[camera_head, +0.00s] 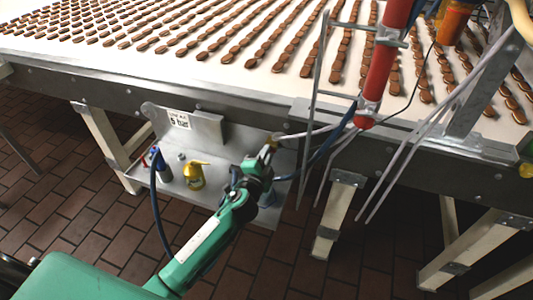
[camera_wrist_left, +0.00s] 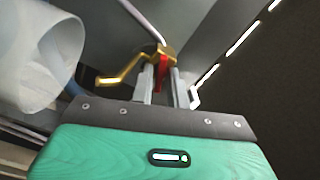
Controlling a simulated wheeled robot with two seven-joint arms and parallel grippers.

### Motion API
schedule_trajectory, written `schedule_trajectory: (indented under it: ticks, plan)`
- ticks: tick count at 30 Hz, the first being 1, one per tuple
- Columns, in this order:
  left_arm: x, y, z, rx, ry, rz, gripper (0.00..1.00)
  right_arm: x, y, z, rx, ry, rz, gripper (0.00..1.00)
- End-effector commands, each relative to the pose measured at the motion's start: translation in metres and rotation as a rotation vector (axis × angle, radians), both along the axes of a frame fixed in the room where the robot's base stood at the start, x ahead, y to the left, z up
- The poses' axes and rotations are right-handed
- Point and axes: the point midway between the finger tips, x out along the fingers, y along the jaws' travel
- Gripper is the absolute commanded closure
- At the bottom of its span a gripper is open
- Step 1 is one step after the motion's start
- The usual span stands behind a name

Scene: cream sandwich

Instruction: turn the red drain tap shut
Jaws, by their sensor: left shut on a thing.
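The red drain tap (camera_wrist_left: 162,74) shows in the left wrist view as a narrow red handle on a brass fitting (camera_wrist_left: 158,52). A bent brass piece reaches out to its left. My left gripper (camera_wrist_left: 163,88) has its two grey fingers on either side of the red handle and is shut on it. In the head view my left gripper (camera_head: 269,150) is under the conveyor's front edge, beside the metal shelf panel. The tap is too small and covered to make out clearly there. My right gripper is in neither view.
A conveyor (camera_head: 255,80) with rows of brown biscuits runs above. A yellow oil can (camera_head: 194,176) and a blue bottle (camera_head: 163,167) stand on the metal shelf left of my gripper. Thin metal rods and a red cylinder (camera_head: 378,75) are to the right. A pale cylinder (camera_wrist_left: 40,55) is close left in the wrist view.

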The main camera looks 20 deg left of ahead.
Motion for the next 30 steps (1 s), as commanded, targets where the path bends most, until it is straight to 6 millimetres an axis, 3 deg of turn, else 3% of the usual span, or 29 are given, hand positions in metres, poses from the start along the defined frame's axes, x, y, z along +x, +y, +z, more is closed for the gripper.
schedule_trajectory:
  ticks: [12,30]
  plan:
    - [0.000,-0.001,-0.001,0.289,-0.008,-0.002,1.00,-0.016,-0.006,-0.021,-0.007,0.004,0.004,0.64]
    - [-0.001,-0.001,-0.002,0.385,-0.011,-0.002,1.00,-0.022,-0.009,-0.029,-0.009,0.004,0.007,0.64]
